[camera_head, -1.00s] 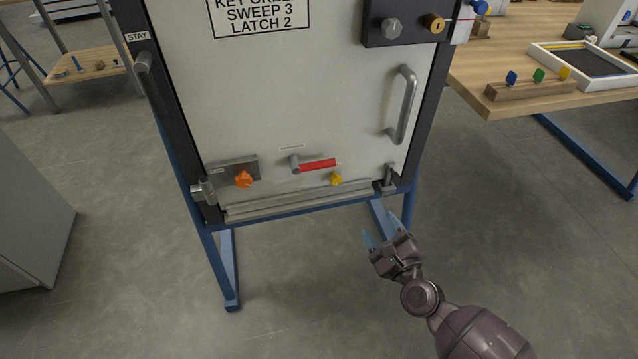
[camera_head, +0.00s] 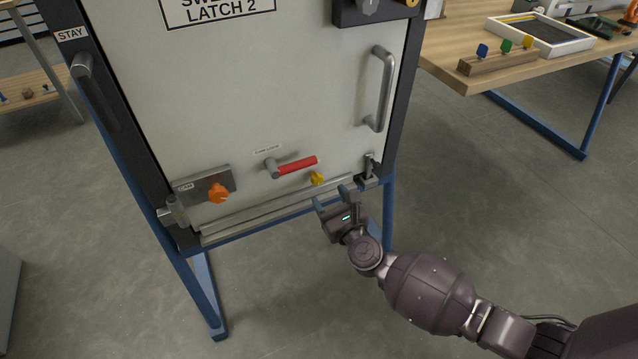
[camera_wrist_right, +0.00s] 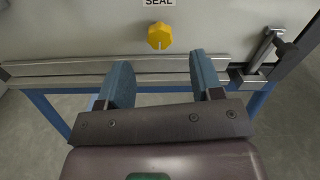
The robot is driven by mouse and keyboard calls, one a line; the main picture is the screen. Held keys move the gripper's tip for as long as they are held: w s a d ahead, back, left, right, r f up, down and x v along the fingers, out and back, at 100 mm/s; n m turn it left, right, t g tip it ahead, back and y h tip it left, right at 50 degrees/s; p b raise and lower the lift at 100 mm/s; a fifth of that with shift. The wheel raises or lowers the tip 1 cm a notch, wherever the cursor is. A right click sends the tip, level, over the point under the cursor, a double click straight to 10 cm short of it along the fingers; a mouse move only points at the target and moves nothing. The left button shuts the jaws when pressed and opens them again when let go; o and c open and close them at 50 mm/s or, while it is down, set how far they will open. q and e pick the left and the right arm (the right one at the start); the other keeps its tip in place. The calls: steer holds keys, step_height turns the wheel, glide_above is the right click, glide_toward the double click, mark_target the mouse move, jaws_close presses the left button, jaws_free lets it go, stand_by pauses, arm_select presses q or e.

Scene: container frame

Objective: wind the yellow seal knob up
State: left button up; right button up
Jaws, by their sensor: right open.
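The yellow seal knob (camera_head: 317,178) sits low on the pale door panel, right of the red-handled lever. In the right wrist view the knob (camera_wrist_right: 160,36) is a lobed yellow shape under a label reading SEAL. My right gripper (camera_head: 334,194) is just below and to the right of the knob in the head view. In the right wrist view its two blue fingers (camera_wrist_right: 160,78) are apart with nothing between them, and the knob lies beyond the fingertips, roughly centred between them. My left gripper is not in view.
A red-handled lever (camera_head: 292,166) and an orange knob (camera_head: 218,193) are left of the yellow knob. A metal rail (camera_head: 260,214) runs along the door's bottom. A latch (camera_head: 369,171) stands at the right corner. Blue frame legs (camera_head: 204,290) stand below.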

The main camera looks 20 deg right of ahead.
mark_target(319, 181)
steer(key=w, duration=0.4)
steer(key=shift+w+f+b, duration=0.15)
steer(key=shift+w+b, duration=0.1)
steer(key=shift+b, duration=0.1)
steer(key=shift+w+a, duration=0.1)
steer(key=shift+w, duration=0.5)
steer(key=c, duration=0.9)
